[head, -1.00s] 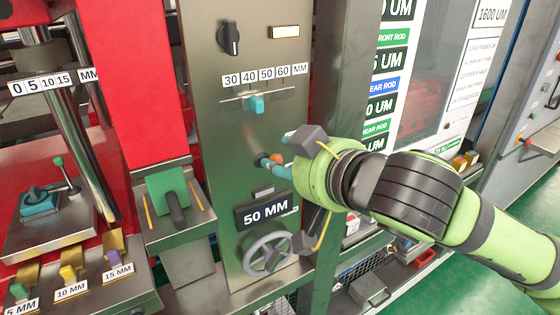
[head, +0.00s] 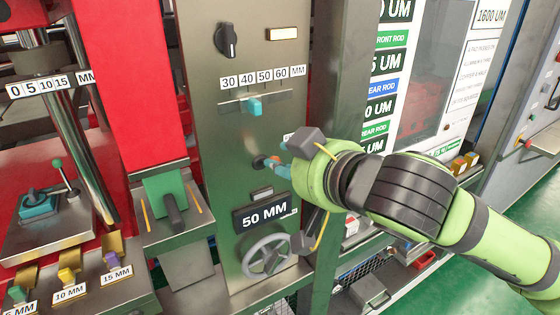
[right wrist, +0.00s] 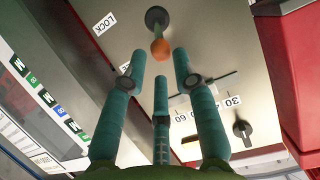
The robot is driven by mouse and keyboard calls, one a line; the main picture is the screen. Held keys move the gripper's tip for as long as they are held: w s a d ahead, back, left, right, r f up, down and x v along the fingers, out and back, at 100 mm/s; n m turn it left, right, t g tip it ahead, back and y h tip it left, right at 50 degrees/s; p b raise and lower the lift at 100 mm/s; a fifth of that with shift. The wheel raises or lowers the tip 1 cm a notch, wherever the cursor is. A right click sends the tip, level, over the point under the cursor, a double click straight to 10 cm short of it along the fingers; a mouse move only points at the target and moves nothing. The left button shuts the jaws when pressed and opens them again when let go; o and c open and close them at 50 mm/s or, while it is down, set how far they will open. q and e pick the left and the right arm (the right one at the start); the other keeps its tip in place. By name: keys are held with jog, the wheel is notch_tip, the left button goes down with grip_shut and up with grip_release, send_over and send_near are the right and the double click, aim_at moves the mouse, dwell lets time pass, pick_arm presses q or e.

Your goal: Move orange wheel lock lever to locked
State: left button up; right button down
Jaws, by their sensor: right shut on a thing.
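The orange wheel lock lever (head: 275,159) sticks out from a dark pivot on the grey metal panel, above the 50 MM sign. In the right wrist view its orange knob (right wrist: 160,48) shows at the fingertips, below the pivot. A LOCK label (right wrist: 104,24) is on the panel to the left of the pivot there. My right gripper (head: 279,165), with teal fingers, is shut on the lever's knob. The fingers (right wrist: 161,72) surround the knob in the wrist view; the exact contact is hard to see. My left gripper is not in view.
Below the lever are the 50 MM sign (head: 265,211) and a grey handwheel (head: 268,256). Above it are a teal slider (head: 254,106) and a black rotary knob (head: 228,40). A green-mounted lever (head: 170,195) stands to the left. A post stands close behind my right wrist.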

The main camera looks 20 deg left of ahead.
jog(key=shift+s+a, duration=0.15)
jog(key=shift+s, duration=0.05)
dwell(0.4)
jog(key=shift+s+d+f+b, duration=0.15)
jog(key=shift+f+b, duration=0.2)
jog(key=shift+f, duration=0.15)
jog(key=shift+s+d+f+b, duration=0.1)
jog(key=shift+s+f+b, duration=0.05)
jog(key=shift+f+b, duration=0.3)
jog(key=shift+f, duration=0.15)
